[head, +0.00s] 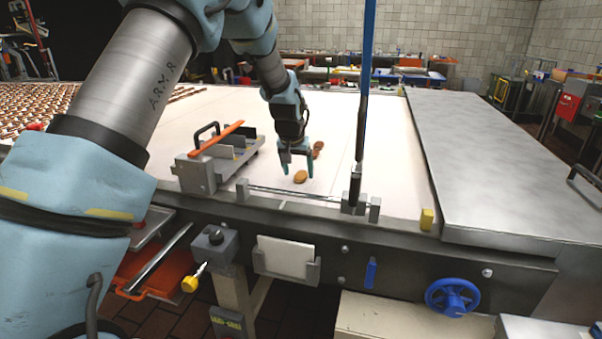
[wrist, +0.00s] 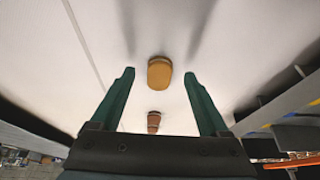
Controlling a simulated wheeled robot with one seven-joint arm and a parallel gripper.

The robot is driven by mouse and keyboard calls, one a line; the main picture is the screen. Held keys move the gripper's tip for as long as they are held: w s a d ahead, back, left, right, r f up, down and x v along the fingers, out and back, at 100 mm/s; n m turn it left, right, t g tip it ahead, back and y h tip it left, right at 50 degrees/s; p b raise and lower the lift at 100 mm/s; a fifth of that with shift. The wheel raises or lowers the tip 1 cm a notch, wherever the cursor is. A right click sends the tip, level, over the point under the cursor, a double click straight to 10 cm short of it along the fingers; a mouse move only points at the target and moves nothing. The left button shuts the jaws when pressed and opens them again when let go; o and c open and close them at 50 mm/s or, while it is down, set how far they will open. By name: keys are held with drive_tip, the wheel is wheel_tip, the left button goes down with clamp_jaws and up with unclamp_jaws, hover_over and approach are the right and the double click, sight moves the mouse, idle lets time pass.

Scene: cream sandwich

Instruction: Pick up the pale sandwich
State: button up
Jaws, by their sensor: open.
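The pale sandwich (head: 300,177) is a tan, rounded biscuit lying on the white belt near its front edge. In the wrist view the pale sandwich (wrist: 159,73) appears between the tips of my two fingers, with a gap on each side. My gripper (head: 297,172) points down above it, open and empty. I cannot tell exactly how high the fingertips are over the belt. A darker brown sandwich (wrist: 153,122) lies a short way behind it, and in the head view this darker sandwich (head: 318,147) shows just right of my gripper.
A metal guide with an orange bar (head: 216,138) stands left of my gripper. A blue upright pole (head: 363,80) rises on the right. A low rail (head: 295,195) runs along the belt's front edge. Many biscuits (head: 40,105) cover the belt's far left. The belt behind is mostly clear.

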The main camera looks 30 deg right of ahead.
drive_tip(key=shift+x, duration=0.85)
clamp_jaws()
